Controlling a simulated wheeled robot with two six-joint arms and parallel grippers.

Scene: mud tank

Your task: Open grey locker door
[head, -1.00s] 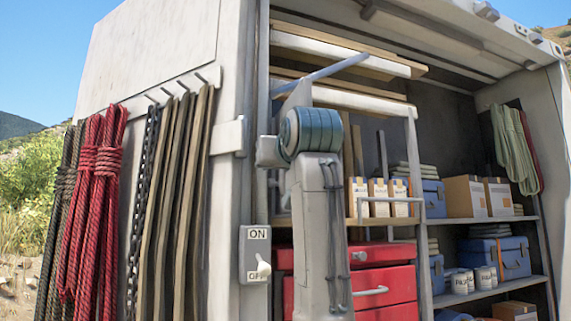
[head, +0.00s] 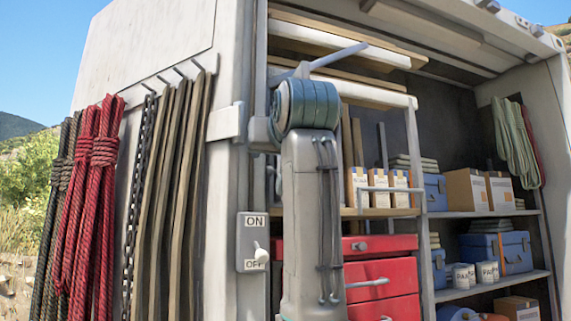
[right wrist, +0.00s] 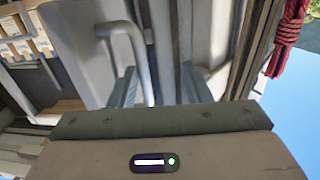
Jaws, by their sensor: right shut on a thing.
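In the right wrist view a pale grey panel (right wrist: 78,40), which looks like the grey locker door, carries a curved grey bar handle (right wrist: 131,36). My right gripper (right wrist: 157,84) is shut on this handle, whose lower end runs down between the two teal fingers. In the head view my right arm stands upright in the middle, and its wrist (head: 306,104) hides the fingers and handle. I cannot tell in the head view how far the door stands open. My left gripper is not in view.
An ON/OFF switch (head: 253,243) sits on the post left of my arm. Red ropes (head: 92,200) hang on the left wall. Behind my arm are a red drawer cabinet (head: 382,272) and shelves with cartons (head: 467,190) and a blue case (head: 500,253).

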